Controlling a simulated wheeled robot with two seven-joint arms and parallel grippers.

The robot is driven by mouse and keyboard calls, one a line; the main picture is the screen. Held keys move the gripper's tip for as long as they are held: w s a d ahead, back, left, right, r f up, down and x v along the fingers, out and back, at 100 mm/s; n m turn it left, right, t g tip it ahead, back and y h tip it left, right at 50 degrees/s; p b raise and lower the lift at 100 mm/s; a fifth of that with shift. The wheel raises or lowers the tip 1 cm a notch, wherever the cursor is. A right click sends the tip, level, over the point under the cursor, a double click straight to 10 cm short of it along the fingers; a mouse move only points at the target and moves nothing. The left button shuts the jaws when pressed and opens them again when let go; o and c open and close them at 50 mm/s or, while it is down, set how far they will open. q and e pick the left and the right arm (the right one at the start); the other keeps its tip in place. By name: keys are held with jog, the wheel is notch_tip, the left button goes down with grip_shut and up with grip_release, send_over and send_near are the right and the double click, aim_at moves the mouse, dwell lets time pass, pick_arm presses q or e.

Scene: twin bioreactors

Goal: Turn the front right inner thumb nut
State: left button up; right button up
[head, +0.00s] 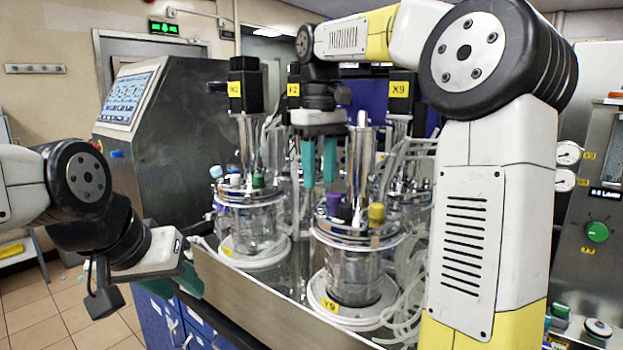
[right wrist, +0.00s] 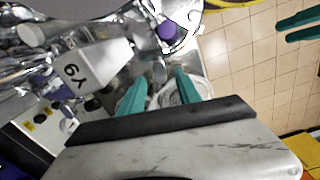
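The front right vessel (head: 352,268) is a glass jar with a metal lid, purple and yellow caps and a yellow tag at its foot. I cannot make out its inner thumb nut in either view. My right gripper (head: 319,183) points down over the back left part of this lid, its teal fingers apart. In the right wrist view its fingers (right wrist: 160,88) are apart with nothing clearly held, and the purple cap (right wrist: 168,31) lies beyond them. My left gripper (head: 176,281) is low at the left, outside the tray, with its teal fingers apart; it also shows in the right wrist view (right wrist: 299,26).
The front left vessel (head: 250,222) stands close by, and tall motors (head: 246,85) rise behind. Clear tubing (head: 405,285) crowds the right side. The metal tray wall (head: 255,300) runs along the front left. A control cabinet (head: 165,135) stands behind; open floor lies at the left.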

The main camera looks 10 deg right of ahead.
jog(key=shift+f, duration=0.7)
grip_shut()
